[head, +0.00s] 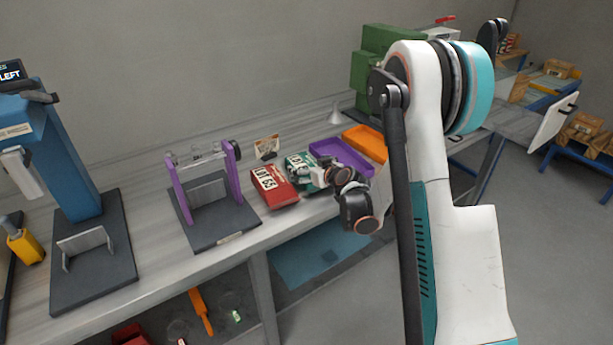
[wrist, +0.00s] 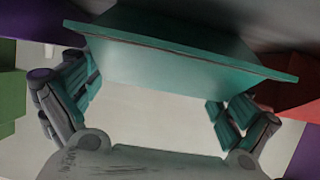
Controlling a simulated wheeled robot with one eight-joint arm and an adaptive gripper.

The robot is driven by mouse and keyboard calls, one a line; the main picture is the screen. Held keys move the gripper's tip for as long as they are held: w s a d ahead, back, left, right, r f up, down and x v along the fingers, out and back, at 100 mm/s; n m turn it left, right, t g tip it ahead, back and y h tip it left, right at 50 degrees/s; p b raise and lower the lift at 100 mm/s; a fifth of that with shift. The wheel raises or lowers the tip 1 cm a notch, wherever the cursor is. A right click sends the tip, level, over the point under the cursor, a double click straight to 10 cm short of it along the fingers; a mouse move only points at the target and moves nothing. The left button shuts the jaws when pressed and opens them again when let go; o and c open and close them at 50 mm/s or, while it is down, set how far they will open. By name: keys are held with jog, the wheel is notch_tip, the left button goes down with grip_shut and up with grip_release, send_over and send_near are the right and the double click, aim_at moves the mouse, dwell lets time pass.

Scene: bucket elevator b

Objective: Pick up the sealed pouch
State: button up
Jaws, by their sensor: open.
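Two labelled pouches lie on the bench. The red pouch (head: 273,188) reads like "LOT 63". Right behind it is a green pouch (head: 298,161), partly hidden by my gripper (head: 322,178). I cannot tell from the frames which pouch is the sealed one. In the wrist view, the green pouch (wrist: 175,58) spans the space at and beyond my open fingers (wrist: 155,92). One finger is on each side, and the gripper is empty. Part of the red pouch (wrist: 290,88) shows at the right edge.
A purple tray (head: 340,157) and an orange tray (head: 366,141) sit beyond the pouches. A purple-framed fixture (head: 205,190) stands left of the red pouch, and a blue press (head: 65,160) farther left. A small card stand (head: 267,147) stands behind. The bench's front edge is close.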

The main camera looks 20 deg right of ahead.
jog(key=shift+x, duration=0.9)
jog(key=shift+s, duration=0.1)
jog(key=c, duration=0.9)
jog(key=shift+r, duration=0.15)
